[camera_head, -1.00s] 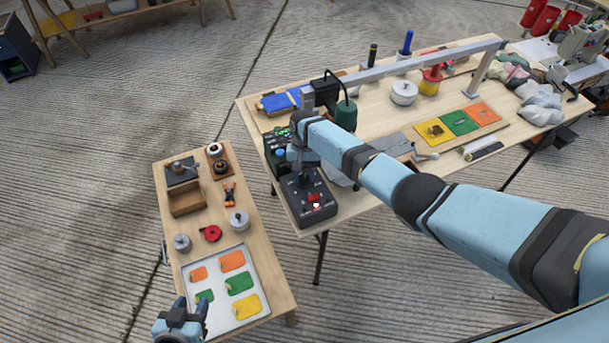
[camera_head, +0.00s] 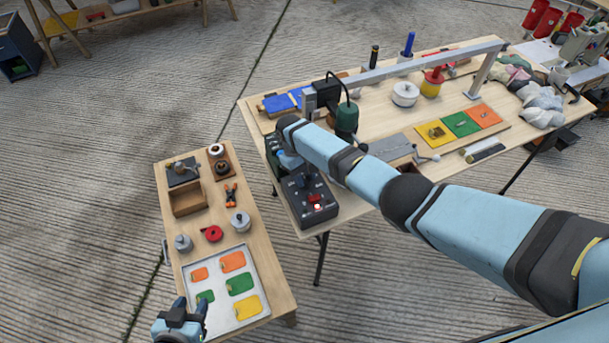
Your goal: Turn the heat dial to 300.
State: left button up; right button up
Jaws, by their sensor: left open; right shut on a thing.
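A black control box (camera_head: 311,210) with a red lit switch (camera_head: 315,201) sits at the near left corner of the large table. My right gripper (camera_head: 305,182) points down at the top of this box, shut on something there. The heat dial is hidden under the gripper, so its setting cannot be read. My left gripper (camera_head: 188,308) is open and empty at the near edge of the small table, beside a metal tray (camera_head: 247,323).
The tray holds several coloured pieces. A green hot-air tool (camera_head: 346,119) hangs just behind my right arm. A metal rail crosses the large table (camera_head: 382,109).

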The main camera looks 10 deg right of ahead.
dwell(0.4)
jog(key=o, duration=0.9)
jog(key=v, duration=1.4)
jog(key=shift+b, duration=0.45)
jog(key=shift+s+f, duration=0.1)
